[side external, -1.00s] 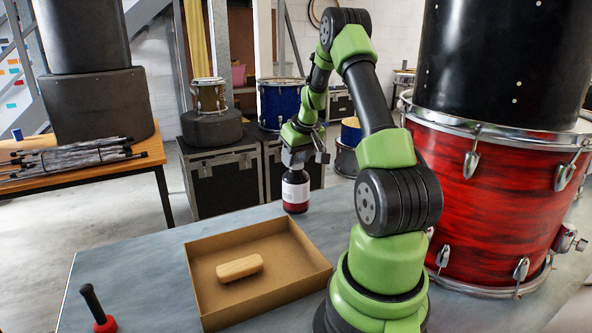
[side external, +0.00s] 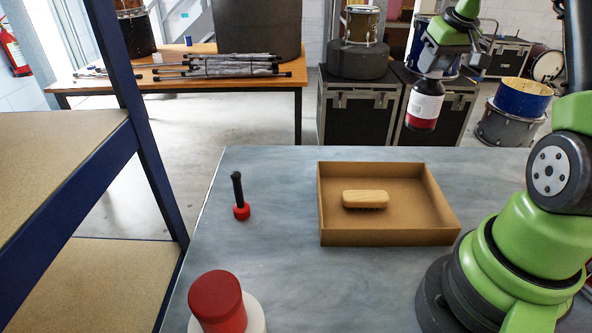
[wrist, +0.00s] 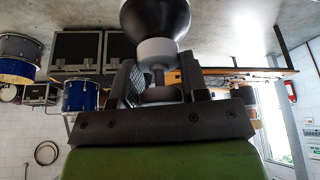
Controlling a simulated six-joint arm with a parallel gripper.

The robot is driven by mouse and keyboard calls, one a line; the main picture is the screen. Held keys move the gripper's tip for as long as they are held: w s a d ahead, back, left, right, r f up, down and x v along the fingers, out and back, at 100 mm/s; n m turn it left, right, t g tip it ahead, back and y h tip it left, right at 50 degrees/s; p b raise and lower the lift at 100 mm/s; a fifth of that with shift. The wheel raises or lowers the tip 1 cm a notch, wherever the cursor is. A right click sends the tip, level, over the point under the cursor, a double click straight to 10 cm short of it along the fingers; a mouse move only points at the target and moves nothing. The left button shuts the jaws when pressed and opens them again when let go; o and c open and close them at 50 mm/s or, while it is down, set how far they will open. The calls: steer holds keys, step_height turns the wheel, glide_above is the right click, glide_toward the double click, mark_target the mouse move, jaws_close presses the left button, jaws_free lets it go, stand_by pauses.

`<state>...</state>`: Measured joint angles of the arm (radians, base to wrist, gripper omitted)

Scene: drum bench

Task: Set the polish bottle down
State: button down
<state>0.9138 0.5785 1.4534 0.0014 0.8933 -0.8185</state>
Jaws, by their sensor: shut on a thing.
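The polish bottle (side external: 426,104) is dark with a white label and a dark red lower part. It hangs upright below my gripper (side external: 440,68) in the side view, clear of the bench (side external: 270,190) and in front of the black cases behind the bench. Whether it is over the bench top or past its far edge, I cannot tell. In the wrist view, my gripper (wrist: 160,80) is shut on the bottle's neck end; the light cap (wrist: 157,50) and dark body (wrist: 155,18) show beyond the fingers.
A shallow cardboard tray (side external: 388,238) holding a wooden brush (side external: 365,198) sits mid-bench. A black-handled tool with red base (side external: 240,200) stands left of it. A red-topped white object (side external: 218,300) is at the front. A blue-framed shelf (side external: 150,150) is at left. Bench between is clear.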

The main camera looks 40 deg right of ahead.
steer(key=w+a+n+y, duration=0.2)
steer(key=w+a+n, duration=0.3)
steer(key=w+a, duration=0.6)
steer(key=w+a+n+y, duration=0.2)
steer(key=w+a+n, duration=0.4)
steer(key=a, duration=0.9)
step_height(320, 180, down, 10)
steer(key=m, duration=0.1)
steer(key=shift+w+d, duration=0.2)
steer(key=shift+w, duration=0.2)
steer(key=c, duration=0.6)
jaws_free()
steer(key=shift+f, duration=0.1)
steer(key=shift+c, duration=0.2)
